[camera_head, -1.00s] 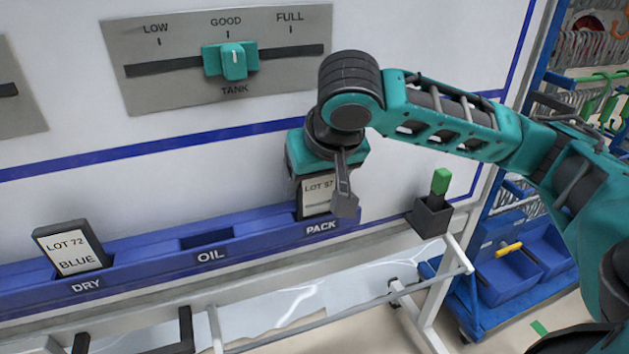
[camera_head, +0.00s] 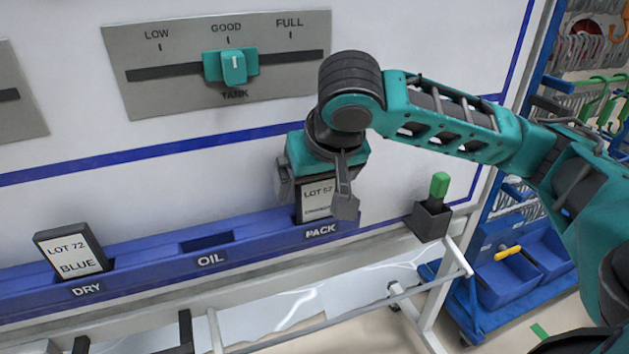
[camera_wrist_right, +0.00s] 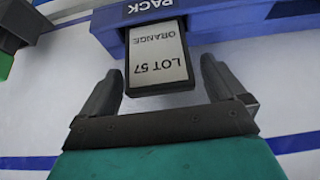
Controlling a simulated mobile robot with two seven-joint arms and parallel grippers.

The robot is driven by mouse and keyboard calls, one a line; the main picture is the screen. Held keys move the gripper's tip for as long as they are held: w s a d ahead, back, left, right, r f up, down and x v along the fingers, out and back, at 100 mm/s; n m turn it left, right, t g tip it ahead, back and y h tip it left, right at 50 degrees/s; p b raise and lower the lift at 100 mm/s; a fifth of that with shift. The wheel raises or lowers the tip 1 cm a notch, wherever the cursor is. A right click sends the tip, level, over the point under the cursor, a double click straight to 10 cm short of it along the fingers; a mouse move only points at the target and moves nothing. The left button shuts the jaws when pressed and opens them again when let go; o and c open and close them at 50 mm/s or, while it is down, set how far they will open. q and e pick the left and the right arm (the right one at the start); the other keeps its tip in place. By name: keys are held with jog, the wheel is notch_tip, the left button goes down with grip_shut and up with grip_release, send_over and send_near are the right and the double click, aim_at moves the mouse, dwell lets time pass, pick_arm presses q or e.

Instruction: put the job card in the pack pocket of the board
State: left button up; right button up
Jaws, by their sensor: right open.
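The job card, marked LOT 57 (camera_head: 315,201), stands in the PACK pocket of the blue rail on the board (camera_head: 343,222). In the right wrist view the card (camera_wrist_right: 157,58) reads LOT 57 ORANGE and its lower end lies in the pocket under the PACK label. My right gripper (camera_head: 315,195) is around the upper part of the card. Its fingers (camera_wrist_right: 160,85) are spread apart, one on each side, with a gap to the card. The gripper and one finger hide part of the card in the head view. My left gripper is not in view.
A LOT 72 BLUE card (camera_head: 72,251) stands tilted in the DRY pocket. The OIL pocket (camera_head: 207,241) is empty. A TANK slider (camera_head: 231,66) is above. A dark holder with a green-topped piece (camera_head: 432,212) is to the right.

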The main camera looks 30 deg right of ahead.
pick_arm(q)
jog(key=p, duration=0.1)
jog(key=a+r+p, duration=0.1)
jog(key=p, duration=0.1)
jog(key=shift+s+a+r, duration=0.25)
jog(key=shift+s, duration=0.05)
pick_arm(e)
jog(key=v, duration=1.1)
jog(key=shift+r, duration=0.25)
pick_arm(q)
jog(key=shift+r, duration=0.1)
pick_arm(e)
jog(key=shift+s, duration=0.15)
